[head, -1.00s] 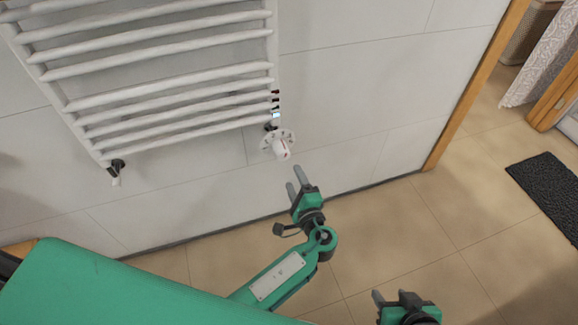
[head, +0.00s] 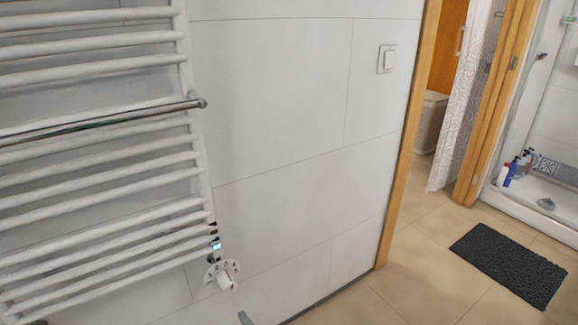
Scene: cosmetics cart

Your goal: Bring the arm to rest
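Only a grey fingertip of my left gripper (head: 244,318) shows at the bottom edge of the head view, in front of the white wall. The rest of that gripper and its arm are below the frame, so its opening and anything between its fingers are hidden. My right gripper is out of view.
A white towel radiator (head: 100,180) with a valve knob (head: 224,276) hangs on the tiled wall at left. A wooden door frame (head: 405,140) stands right of the wall. A dark mat (head: 510,267) lies on the tiled floor; bottles (head: 515,168) stand in the shower.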

